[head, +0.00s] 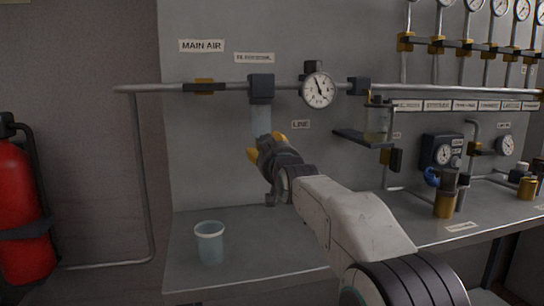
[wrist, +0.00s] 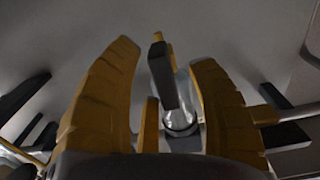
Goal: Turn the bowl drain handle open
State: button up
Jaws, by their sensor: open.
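The clear bowl (head: 261,119) hangs under a dark block on the air pipe in the head view. My gripper (head: 266,146) is just below it, with its two yellow fingertips apart. In the wrist view, my gripper (wrist: 164,54) is open, one yellow finger on each side. A dark flat bar (wrist: 161,76), apparently the drain handle, shows between the fingers, with gaps on both sides. A pale rounded part (wrist: 181,112), probably the bowl, shows behind it. The handle is hidden by my gripper in the head view, so its turn there cannot be told.
A translucent cup (head: 209,243) stands on the grey bench (head: 270,262), below and left of my gripper. A round gauge (head: 318,89) sits on the pipe to the right. A red extinguisher (head: 22,205) stands far left.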

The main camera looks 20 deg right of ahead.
jog(key=s, duration=1.1)
jog(key=shift+s, duration=0.4)
jog(key=shift+a, duration=0.1)
jog(key=s+f+g+p, duration=0.2)
jog(key=s+g+p, duration=1.2)
jog(key=s+p, duration=1.5)
jog(key=s, duration=0.3)
jog(key=shift+s+f+g, duration=0.15)
jog(key=shift+s+g, duration=0.15)
jog(key=shift+w+a, duration=0.1)
